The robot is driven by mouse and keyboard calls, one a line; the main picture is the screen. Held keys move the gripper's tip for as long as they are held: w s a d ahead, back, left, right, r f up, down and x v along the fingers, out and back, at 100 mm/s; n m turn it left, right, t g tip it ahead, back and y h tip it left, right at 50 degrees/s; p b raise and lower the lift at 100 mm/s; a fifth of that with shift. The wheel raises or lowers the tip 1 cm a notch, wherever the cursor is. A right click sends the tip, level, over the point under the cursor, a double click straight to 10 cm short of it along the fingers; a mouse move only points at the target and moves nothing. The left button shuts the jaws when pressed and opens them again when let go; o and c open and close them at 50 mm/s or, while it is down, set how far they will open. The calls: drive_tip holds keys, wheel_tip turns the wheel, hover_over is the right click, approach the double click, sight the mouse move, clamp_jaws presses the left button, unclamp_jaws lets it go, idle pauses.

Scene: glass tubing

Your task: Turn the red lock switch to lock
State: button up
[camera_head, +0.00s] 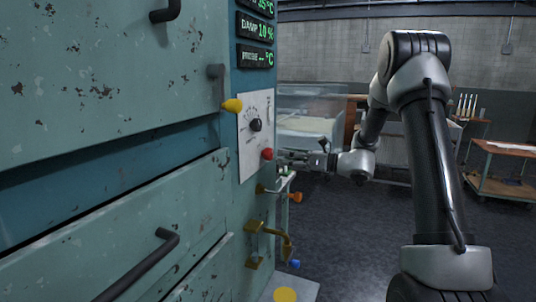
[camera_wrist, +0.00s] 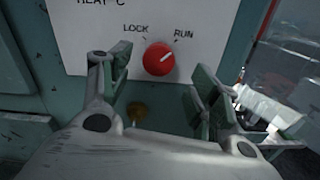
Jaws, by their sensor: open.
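The red lock switch (camera_wrist: 158,59) is a round red knob on a white panel (camera_wrist: 85,35). Its pale mark slants to the upper right, towards the printed word RUN; LOCK is printed to its upper left. It also shows in the head view (camera_head: 267,154), low on the panel. My gripper (camera_wrist: 162,72) is open, its two fingers spread left and right of the knob in the wrist view. I cannot tell whether either finger touches it. In the head view my gripper (camera_head: 286,158) reaches the panel from the right.
A black dial (camera_head: 255,125) sits above the red knob, and a yellow-ended lever (camera_head: 232,105) sticks out to the left. Below are an orange-handled valve (camera_head: 296,197) and brass piping (camera_head: 270,230). A glass-sided tank (camera_head: 310,115) stands behind my gripper.

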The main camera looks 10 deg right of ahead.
sight(271, 154)
drive_tip(key=x, duration=0.6)
drive_tip(key=shift+a, duration=0.1)
drive_tip(key=c, duration=1)
